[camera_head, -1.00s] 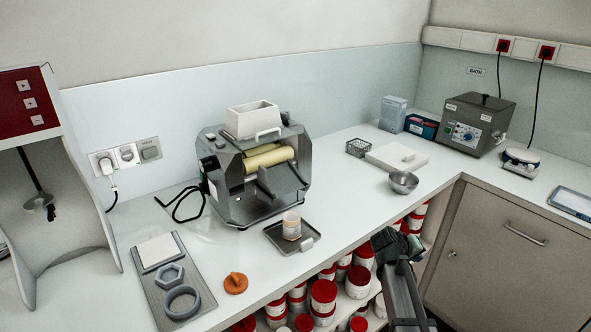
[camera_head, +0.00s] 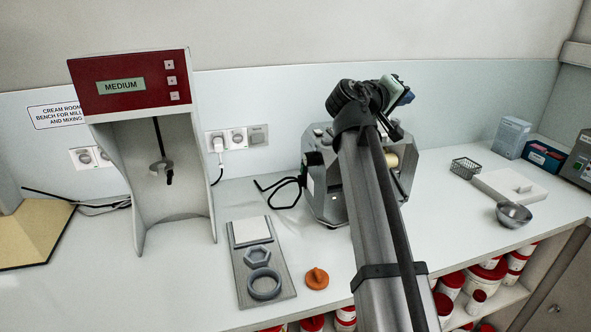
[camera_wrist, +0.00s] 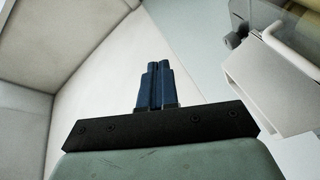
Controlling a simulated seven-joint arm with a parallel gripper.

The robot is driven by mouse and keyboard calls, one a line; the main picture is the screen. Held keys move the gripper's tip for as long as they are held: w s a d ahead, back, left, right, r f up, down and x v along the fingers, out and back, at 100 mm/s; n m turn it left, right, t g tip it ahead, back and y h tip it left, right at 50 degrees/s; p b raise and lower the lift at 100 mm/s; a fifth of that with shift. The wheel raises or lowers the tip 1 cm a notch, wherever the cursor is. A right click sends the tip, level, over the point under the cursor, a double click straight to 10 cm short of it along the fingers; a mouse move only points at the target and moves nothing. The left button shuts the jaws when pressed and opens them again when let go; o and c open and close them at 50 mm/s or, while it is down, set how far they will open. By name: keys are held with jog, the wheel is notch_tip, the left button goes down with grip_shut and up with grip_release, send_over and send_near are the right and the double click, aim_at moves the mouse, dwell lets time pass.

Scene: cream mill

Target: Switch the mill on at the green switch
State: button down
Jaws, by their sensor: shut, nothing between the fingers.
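The grey mill (camera_head: 322,196) stands on the bench in the head view. My raised arm covers its middle and most of its hopper; a bit of roller shows on the right. I cannot make out the green switch in either view. My gripper (camera_wrist: 157,72) is shut and empty, its two dark blue fingers together in the wrist view. The white hopper (camera_wrist: 272,85) is to the right of the fingers there, apart from them. In the head view my wrist is above the mill and the fingertips are hard to tell.
Left of the mill stand a red-topped mixer (camera_head: 128,85) and a grey board (camera_head: 262,277) with rings; an orange knob (camera_head: 316,279) lies nearby. A steel bowl (camera_head: 513,215) and wire basket (camera_head: 465,168) are right.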

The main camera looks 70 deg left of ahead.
jog(key=s+a+f+g, duration=0.1)
jog(key=s+a+g, duration=0.2)
jog(key=s+a, duration=0.65)
jog(key=g+h, duration=0.2)
jog(key=g, duration=0.5)
send_near(302, 169)
jog(key=s+r, duration=0.1)
jog(key=s, duration=0.5)
jog(key=shift+w+d+r+x, duration=0.15)
jog(key=shift+w+x, duration=0.3)
jog(key=shift+x, duration=1.5)
jog(key=shift+w+d+r+x, duration=0.15)
jog(key=shift+w+x, duration=0.25)
jog(key=shift+x, duration=1.6)
jog(key=shift+w+d+r+x, duration=0.1)
jog(key=shift+w+r+x, duration=0.25)
jog(key=shift+x, duration=1.6)
jog(key=shift+f, duration=0.1)
jog(key=shift+w+f+n+t, duration=0.3)
jog(key=shift+w+f+t, duration=0.1)
jog(key=shift+t, duration=0.3)
